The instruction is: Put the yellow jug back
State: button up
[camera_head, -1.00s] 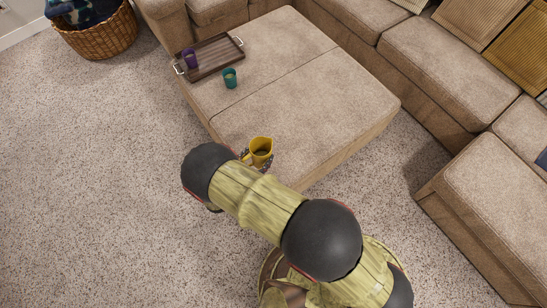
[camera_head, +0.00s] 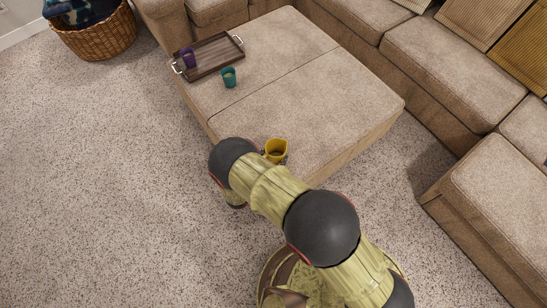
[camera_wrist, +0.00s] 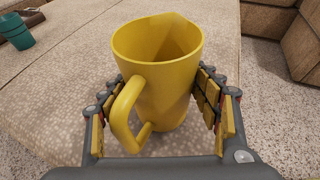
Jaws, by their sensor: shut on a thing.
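The yellow jug (camera_head: 276,151) is near the front edge of the beige ottoman (camera_head: 310,100) in the head view. In the wrist view the yellow jug (camera_wrist: 160,75) stands upright between the fingers of my gripper (camera_wrist: 158,110), with its handle toward the camera and left. My gripper is shut on the jug's body from both sides. I cannot tell whether the jug's base touches the ottoman. In the head view my arm hides the gripper.
A dark wooden tray (camera_head: 212,56) with metal handles lies at the ottoman's far left, holding a purple cup (camera_head: 188,58). A teal cup (camera_head: 229,77) stands beside the tray on the ottoman. A sectional sofa (camera_head: 430,60) borders the right. A wicker basket (camera_head: 100,38) stands at upper left.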

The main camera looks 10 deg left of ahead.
dwell(0.3)
jog(key=o, duration=1.7)
jog(key=shift+s+r, duration=0.15)
jog(key=shift+r, duration=0.05)
jog(key=p+v, duration=0.4)
jog(key=v, duration=0.7)
jog(key=shift+s+a+r, duration=0.1)
jog(key=shift+s, duration=0.25)
